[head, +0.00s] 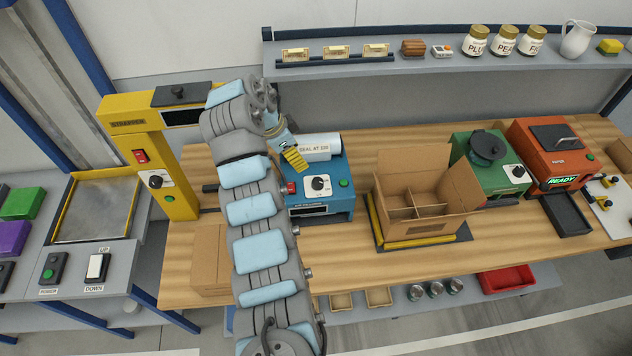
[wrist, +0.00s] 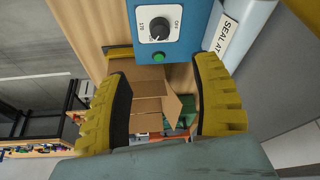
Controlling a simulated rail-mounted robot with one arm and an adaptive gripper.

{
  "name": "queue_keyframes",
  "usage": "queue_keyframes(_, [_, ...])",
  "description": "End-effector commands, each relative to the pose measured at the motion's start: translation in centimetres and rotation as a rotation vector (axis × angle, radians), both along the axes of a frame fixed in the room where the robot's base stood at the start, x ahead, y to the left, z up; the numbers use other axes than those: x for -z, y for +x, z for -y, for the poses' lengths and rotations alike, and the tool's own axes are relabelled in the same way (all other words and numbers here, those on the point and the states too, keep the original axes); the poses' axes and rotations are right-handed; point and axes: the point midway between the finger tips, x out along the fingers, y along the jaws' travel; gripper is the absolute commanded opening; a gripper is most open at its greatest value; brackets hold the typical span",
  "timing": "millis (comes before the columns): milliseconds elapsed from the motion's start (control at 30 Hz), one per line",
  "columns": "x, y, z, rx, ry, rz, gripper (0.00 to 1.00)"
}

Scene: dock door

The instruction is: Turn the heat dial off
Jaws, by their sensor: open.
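A blue sealing machine (head: 335,205) stands on the wooden bench. Its front has a round black dial (head: 318,184) on a white plate, with a green button beside it. In the wrist view the dial (wrist: 158,28) is at the top centre. The plate has small lettering, including what looks like OFF; the exact setting is hard to read. My gripper (head: 293,158) is above the machine's left part in the head view. In the wrist view my gripper (wrist: 163,80) has its yellow fingers apart, with nothing between them, and the dial lies beyond the fingertips, untouched.
A white roll labelled SEAL AT 320 (head: 315,148) lies behind the machine. The yellow strapper (head: 160,150) stands left, with its own dial. An open cardboard box (head: 425,195) is on the right, then a green machine (head: 490,165) and an orange one (head: 555,155).

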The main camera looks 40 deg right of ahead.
Motion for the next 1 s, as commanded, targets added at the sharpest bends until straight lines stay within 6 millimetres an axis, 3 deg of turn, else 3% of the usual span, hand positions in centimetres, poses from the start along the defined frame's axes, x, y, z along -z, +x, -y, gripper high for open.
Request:
queue_keyframes(467, [4.9, -0.8, 1.9, -0.001, 0.002, -0.001, 0.64])
queue_keyframes(1000, [12.6, -1.9, 4.9, 0.0, 0.004, -0.001, 0.64])
